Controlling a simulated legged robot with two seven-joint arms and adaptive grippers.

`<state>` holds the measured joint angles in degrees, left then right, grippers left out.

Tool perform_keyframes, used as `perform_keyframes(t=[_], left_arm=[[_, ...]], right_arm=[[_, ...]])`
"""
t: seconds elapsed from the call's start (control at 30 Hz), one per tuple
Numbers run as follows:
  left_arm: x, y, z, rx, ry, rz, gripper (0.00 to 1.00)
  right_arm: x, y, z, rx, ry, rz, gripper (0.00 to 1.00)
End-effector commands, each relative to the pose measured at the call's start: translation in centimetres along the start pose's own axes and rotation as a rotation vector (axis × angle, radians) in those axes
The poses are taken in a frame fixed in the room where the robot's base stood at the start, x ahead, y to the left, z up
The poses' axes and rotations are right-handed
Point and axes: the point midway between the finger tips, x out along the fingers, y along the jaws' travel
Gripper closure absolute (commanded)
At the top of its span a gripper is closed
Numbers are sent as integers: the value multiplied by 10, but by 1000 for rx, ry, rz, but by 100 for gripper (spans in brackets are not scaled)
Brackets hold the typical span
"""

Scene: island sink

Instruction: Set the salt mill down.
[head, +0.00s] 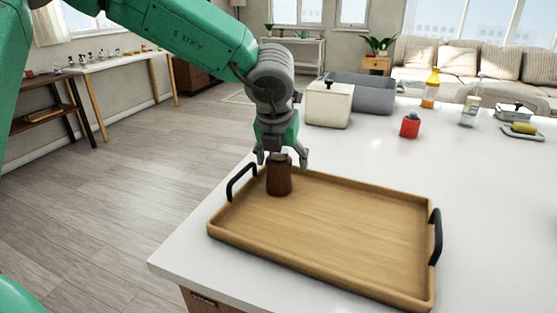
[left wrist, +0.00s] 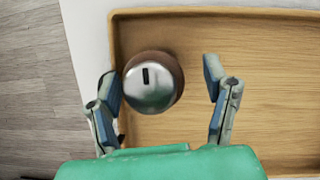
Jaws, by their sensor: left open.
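The salt mill (head: 279,181) is a dark brown wooden cylinder. It stands upright in the back left corner of the wooden tray (head: 345,230). My left gripper (head: 283,160) is above and around its top, with the fingers spread. In the left wrist view the mill's round silver cap (left wrist: 152,83) lies between the open fingers of my left gripper (left wrist: 164,88). The cap is close to the left finger, and a clear gap shows to the right finger. The tray (left wrist: 270,60) shows beneath it. My right gripper is in neither view.
The tray has black handles (head: 436,238) at both ends and is otherwise empty. A cream box (head: 328,105), a grey basin (head: 365,95), a red jar (head: 410,126) and an orange bottle (head: 430,90) stand behind it on the white counter (head: 490,210).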

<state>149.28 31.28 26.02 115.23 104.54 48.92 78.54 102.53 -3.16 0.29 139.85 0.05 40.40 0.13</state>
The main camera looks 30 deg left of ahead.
Motion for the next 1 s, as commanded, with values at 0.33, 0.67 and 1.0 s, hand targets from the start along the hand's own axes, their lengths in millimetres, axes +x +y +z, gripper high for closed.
perform_keyframes(t=[0.33,0.67,1.0], left_arm=[[-28,4,2,-3,-2,-8,31],[-96,2,2,-2,-2,-4,31],[-119,3,1,-2,0,-4,31]], right_arm=[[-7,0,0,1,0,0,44],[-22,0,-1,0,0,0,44],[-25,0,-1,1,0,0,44]])
